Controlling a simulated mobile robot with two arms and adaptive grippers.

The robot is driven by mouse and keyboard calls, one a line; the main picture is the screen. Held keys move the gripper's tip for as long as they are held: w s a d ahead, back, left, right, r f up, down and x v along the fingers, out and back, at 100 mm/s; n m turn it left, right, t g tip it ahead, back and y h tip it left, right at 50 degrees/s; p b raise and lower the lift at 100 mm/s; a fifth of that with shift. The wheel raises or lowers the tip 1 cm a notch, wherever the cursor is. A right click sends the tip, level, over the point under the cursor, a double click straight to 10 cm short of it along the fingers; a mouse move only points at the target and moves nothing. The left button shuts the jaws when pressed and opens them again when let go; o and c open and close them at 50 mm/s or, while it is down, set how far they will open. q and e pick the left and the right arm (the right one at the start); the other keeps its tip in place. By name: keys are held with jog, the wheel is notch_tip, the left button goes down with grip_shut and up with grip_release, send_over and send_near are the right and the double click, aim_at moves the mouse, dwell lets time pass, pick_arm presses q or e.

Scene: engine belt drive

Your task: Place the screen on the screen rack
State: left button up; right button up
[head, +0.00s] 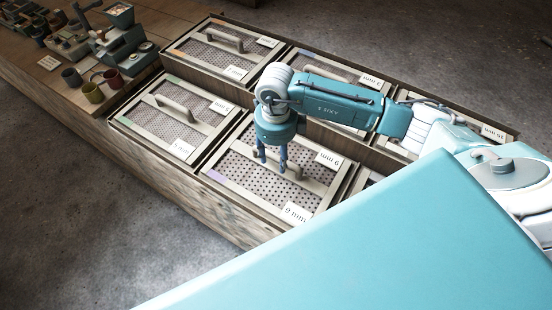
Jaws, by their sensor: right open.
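My right gripper (273,163) points down over a framed mesh screen (251,183) with labels that appear to read 9 mm. Its fingers are open and overlap the grey bar handle (292,166) of this screen in the head view. I cannot tell whether they touch the handle. The screen lies flat in a compartment of the wooden rack (232,222). The arm hides part of the screens behind it. My left gripper is not in view.
Other handled screens lie in neighbouring compartments, at left (160,125), back left (205,58) and back middle (309,66). Small cups (92,92) and a teal device (122,46) stand on the wooden bench at upper left. Bare floor (80,210) lies in front.

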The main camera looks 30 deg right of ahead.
aim_at(276, 159)
notch_tip(276, 159, up, 10)
jog(key=b, duration=0.2)
jog(key=shift+r, duration=0.2)
dwell(0.4)
